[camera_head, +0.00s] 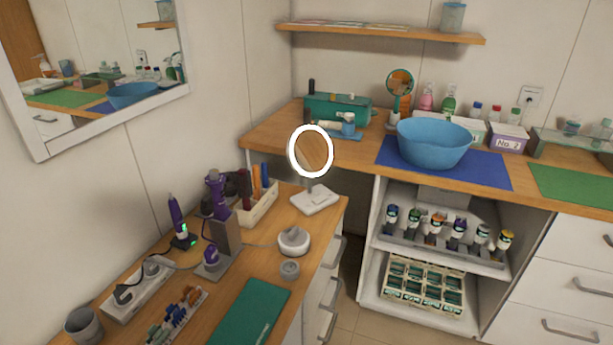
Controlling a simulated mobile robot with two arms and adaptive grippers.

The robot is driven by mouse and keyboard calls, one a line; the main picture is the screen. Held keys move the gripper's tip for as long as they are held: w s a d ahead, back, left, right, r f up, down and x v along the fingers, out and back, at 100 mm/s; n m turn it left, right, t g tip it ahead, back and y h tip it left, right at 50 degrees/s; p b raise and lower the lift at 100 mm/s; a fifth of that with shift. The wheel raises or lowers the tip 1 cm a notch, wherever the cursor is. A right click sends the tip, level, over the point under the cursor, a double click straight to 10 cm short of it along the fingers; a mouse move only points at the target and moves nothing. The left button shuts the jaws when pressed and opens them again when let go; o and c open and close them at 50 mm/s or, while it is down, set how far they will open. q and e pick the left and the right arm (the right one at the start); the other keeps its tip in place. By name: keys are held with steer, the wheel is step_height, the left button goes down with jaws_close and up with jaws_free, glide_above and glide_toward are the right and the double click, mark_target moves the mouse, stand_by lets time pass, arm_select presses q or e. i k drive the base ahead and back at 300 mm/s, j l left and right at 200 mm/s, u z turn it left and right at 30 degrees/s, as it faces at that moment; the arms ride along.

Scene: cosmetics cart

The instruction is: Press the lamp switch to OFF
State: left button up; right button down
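A ring lamp (329,162) stands at the far end of the left counter; its ring looks bright white, as if lit. Its white base (315,201) rests flat on the wood near the counter's right edge. I cannot make out a switch on it at this size. Neither of my grippers is in the head view.
A blue basin (434,143) sits on the back counter.

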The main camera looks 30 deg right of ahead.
mark_target(319, 198)
steer(key=i+l, duration=0.15)
steer(key=l, duration=0.2)
steer(key=i+l, duration=0.15)
steer(key=l, duration=0.2)
steer(key=i+l, duration=0.2)
steer(key=l, duration=0.15)
steer(key=i+l+u, duration=0.1)
steer(key=l, duration=0.25)
steer(key=i+l, duration=0.2)
steer(key=l, duration=0.15)
